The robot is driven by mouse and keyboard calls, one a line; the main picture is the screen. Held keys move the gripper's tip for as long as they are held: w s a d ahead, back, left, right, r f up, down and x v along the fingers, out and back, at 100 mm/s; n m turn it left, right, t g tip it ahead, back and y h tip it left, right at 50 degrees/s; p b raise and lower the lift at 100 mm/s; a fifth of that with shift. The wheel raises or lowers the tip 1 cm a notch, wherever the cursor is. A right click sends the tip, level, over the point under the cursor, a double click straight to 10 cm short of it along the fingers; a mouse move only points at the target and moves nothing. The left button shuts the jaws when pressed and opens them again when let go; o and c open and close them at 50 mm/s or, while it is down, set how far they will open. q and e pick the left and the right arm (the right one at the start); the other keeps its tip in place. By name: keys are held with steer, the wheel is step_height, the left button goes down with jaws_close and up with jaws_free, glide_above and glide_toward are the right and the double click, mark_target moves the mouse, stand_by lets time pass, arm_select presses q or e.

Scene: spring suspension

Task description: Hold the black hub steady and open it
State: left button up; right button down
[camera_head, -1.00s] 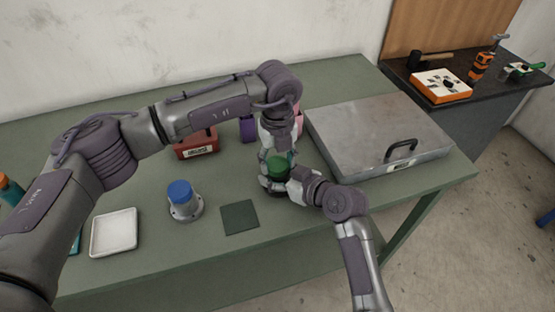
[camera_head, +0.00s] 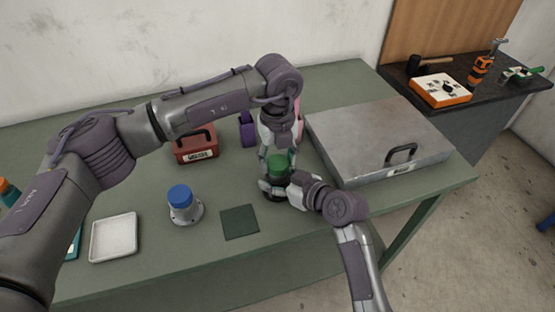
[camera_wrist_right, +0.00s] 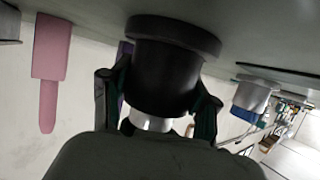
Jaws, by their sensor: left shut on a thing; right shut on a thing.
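The black hub (camera_head: 274,195) stands on the green table, with a green cap (camera_head: 279,161) on top. My left gripper (camera_head: 278,165) comes down from above and is shut on the green cap. My right gripper (camera_head: 279,188) reaches in from the right, low down, and is shut on the hub's body. In the right wrist view the picture is upside down: the black hub (camera_wrist_right: 165,75) sits between the two fingers, its wide flange against the table and a silver part showing beyond the black body. The green cap is hidden there.
A grey hub with a blue cap (camera_head: 182,207), a dark green mat (camera_head: 239,222) and a white tray (camera_head: 113,237) lie to the left. A red box (camera_head: 196,150) stands behind. A large metal case (camera_head: 375,135) is on the right. Pink and purple (camera_head: 247,129) items are behind the grippers.

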mark_target(278, 162)
arm_select(q)
steer(key=shift+r, duration=2)
arm_select(e)
steer(key=shift+c, duration=1.1)
jaws_free()
steer(key=shift+d, duration=0.1)
